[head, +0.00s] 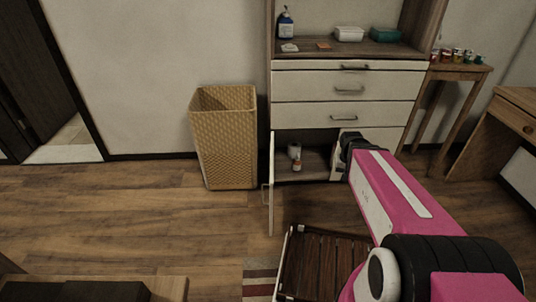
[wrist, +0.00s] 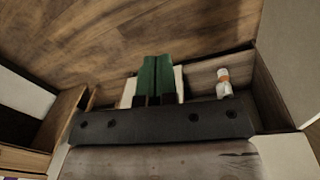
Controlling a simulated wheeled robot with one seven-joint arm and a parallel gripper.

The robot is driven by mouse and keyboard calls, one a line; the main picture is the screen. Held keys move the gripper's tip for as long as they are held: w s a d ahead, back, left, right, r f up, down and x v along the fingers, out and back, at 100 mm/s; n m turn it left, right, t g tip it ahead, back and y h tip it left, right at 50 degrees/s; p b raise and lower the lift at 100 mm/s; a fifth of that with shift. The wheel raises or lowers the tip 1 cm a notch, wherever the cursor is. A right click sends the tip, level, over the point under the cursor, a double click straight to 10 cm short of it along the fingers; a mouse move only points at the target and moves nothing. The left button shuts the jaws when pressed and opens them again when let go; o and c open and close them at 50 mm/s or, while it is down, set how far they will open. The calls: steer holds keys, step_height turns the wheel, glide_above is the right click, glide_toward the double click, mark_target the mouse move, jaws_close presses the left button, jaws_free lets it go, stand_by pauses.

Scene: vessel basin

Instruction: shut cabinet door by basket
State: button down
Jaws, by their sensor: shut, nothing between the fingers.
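The cabinet door (head: 271,185) on the left side of the low compartment stands swung open, seen nearly edge-on, with a handle on its left face. The woven basket (head: 225,140) stands on the floor left of the cabinet (head: 345,115). My gripper (wrist: 155,60) shows its green fingers together and empty in the wrist view. In the head view my arm's dark end is at the compartment's right part, right of the door and apart from it; the fingertips are hidden there. A small bottle (head: 294,152) stands inside the compartment and also shows in the wrist view (wrist: 223,83).
Three drawers above the compartment are shut. A slatted wooden piece (head: 320,262) and a striped mat (head: 260,280) lie in front of the cabinet. A side table (head: 460,72) stands at right. Floor left of the door, before the basket, is clear.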

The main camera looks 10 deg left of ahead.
steer(key=w+a+t+h, duration=0.1)
steer(key=w+a, duration=0.1)
steer(key=a, duration=0.8)
steer(key=w+a+t+h, duration=0.1)
steer(key=w+a, duration=0.1)
steer(key=a, duration=0.9)
steer(key=w+a+t+h, duration=0.1)
steer(key=w+a, duration=0.2)
steer(key=a, duration=0.7)
steer(key=shift+a+f+n+t, duration=0.1)
steer(key=shift+a+n+t, duration=0.2)
steer(key=shift+n, duration=0.1)
steer(key=s+a+t, duration=0.2)
steer(key=a, duration=1)
steer(key=w+d+f, duration=0.5)
steer(key=d+f, duration=0.2)
steer(key=shift+d+h, duration=0.2)
steer(key=shift+h, duration=0.1)
steer(key=shift+d, duration=0.1)
